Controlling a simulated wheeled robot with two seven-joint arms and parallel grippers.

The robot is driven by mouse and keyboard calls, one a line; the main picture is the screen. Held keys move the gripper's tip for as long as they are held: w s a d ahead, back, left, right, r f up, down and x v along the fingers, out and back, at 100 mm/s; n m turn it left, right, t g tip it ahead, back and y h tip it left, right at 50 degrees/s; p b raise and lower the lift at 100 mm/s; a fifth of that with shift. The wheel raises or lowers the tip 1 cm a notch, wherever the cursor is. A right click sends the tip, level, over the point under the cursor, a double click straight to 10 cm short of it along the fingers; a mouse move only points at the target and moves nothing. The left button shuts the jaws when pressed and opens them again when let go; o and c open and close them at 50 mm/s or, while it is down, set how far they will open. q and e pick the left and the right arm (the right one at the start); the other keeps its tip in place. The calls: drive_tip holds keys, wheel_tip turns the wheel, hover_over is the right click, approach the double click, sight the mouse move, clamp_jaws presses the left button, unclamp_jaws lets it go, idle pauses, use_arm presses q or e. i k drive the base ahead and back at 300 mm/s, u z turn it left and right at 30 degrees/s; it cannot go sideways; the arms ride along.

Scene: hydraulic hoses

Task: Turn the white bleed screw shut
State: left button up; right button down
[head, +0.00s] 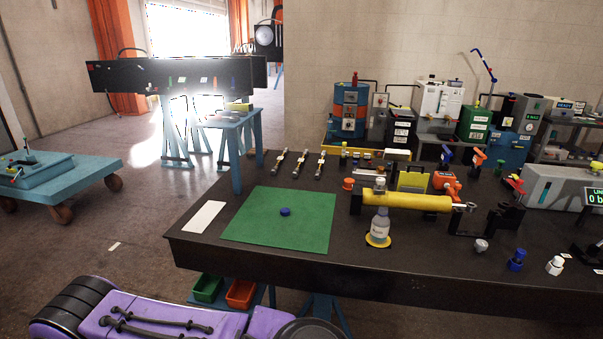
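A yellow cylinder (410,202) lies across a black stand on the dark workbench. A small whitish fitting (380,184) sits on top of it near its left end. It looks like the white bleed screw, but it is too small to tell how far it is turned. A clear bottle (380,226) with a pale label stands in front of the cylinder on a yellow round base, below the fitting. Neither of my grippers is in view.
A green mat (258,231) with a blue cap (285,212) lies on the left of the dark workbench (330,265). A grey knob (481,246), a blue fitting (517,260) and a white fitting (555,265) stand front right. Tools and machines crowd the back.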

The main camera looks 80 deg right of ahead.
sight(381, 182)
drive_tip(key=i, duration=0.65)
drive_tip(key=z, duration=3.15)
